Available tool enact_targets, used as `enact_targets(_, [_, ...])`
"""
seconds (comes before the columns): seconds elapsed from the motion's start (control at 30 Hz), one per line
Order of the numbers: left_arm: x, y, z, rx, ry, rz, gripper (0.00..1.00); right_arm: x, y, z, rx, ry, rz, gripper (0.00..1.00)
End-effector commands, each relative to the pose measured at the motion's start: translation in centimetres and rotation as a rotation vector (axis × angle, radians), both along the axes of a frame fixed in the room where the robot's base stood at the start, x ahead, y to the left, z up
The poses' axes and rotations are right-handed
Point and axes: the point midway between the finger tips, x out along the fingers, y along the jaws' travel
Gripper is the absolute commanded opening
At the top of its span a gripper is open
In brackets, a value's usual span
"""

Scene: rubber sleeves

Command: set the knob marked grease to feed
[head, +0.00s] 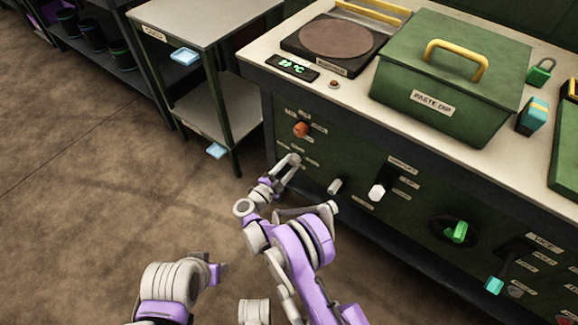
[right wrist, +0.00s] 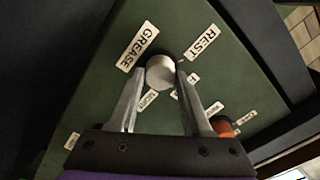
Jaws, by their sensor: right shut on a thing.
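The grease knob (right wrist: 160,73) is a short pale grey cylinder on the dark green panel. The GREASE label (right wrist: 137,46) and the REST label (right wrist: 202,40) stand beside it in the right wrist view; a third label is partly hidden by a finger. I cannot tell which mark the knob points to. My right gripper (right wrist: 162,85) is shut on the knob, a finger on either side. In the head view my right gripper (head: 291,163) reaches the panel below an orange knob, and hides the grease knob.
The orange knob (head: 300,129) is close to my right gripper. A grey knob (head: 335,186), a white knob (head: 377,190) and a green handle (head: 456,232) are further right on the panel. A metal trolley (head: 205,18) stands left of the bench. The floor at left is clear.

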Motion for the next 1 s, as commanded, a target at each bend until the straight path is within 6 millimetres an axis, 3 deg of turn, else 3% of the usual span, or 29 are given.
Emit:
enact_targets(0.7, [0.03,0.0,-0.18,0.0,0.0,0.0,0.47,-0.06,0.04,-0.02,0.064,-0.046,-0.001,0.0])
enact_targets(0.73, [0.03,0.0,-0.18,0.0,0.0,0.0,0.47,-0.06,0.04,-0.02,0.064,-0.046,-0.001,0.5])
enact_targets(0.9, [0.03,0.0,-0.18,0.0,0.0,0.0,0.47,-0.04,0.03,-0.02,0.064,-0.045,-0.001,0.78])
enact_targets(1.0, [0.03,0.0,-0.17,0.0,0.0,0.0,0.47,-0.03,0.03,-0.01,0.064,-0.045,-0.001,0.78])
